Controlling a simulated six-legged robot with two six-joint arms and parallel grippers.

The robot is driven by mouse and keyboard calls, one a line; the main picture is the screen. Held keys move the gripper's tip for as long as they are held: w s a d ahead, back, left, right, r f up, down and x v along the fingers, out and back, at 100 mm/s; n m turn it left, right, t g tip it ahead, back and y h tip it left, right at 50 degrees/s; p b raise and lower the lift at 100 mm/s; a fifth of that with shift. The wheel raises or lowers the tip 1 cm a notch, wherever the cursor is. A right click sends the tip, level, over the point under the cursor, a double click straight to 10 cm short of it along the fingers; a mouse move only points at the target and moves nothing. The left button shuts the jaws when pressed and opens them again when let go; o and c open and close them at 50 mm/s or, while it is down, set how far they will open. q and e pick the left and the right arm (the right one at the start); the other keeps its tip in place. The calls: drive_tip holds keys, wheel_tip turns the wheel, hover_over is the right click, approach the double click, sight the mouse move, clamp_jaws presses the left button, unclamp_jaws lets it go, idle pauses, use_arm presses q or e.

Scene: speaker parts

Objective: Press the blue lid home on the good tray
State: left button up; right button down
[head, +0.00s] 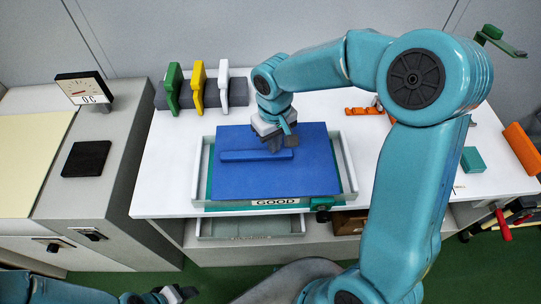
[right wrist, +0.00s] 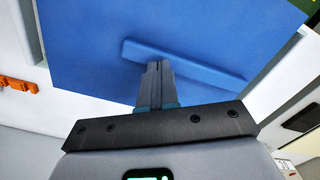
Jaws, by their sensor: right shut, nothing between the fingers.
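The blue lid (head: 315,158) is a flat board with a raised bar handle (head: 240,156) across it. It lies over the tray labelled GOOD (head: 350,190), whose pale walls and green inside edge show around it. The lid looks slightly askew in the tray; I cannot tell how deep it sits. My right gripper (head: 279,145) is shut and empty, over the lid at its bar. In the right wrist view its closed fingers (right wrist: 154,78) point at the bar (right wrist: 200,70); I cannot tell if they touch. My left gripper (head: 172,294) is at the bottom left, away from the tray.
Green, yellow and white handled parts (head: 198,86) stand in a dark rack behind. A dial box (head: 84,88) and black pad (head: 87,158) are on the left cabinet. Orange (head: 363,111) and green (head: 473,160) pieces lie right. An open drawer (head: 250,228) sits below.

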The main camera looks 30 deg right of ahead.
drive_tip(key=shift+f, duration=0.15)
drive_tip(key=shift+f+b, duration=1)
drive_tip(key=shift+f, duration=0.05)
drive_tip(key=shift+r+p, duration=0.6)
drive_tip(key=shift+r, duration=0.1)
wheel_tip(320, 180, up, 5)
drive_tip(key=p, duration=0.3)
drive_tip(key=shift+p, duration=0.35)
drive_tip(key=shift+f, duration=0.1)
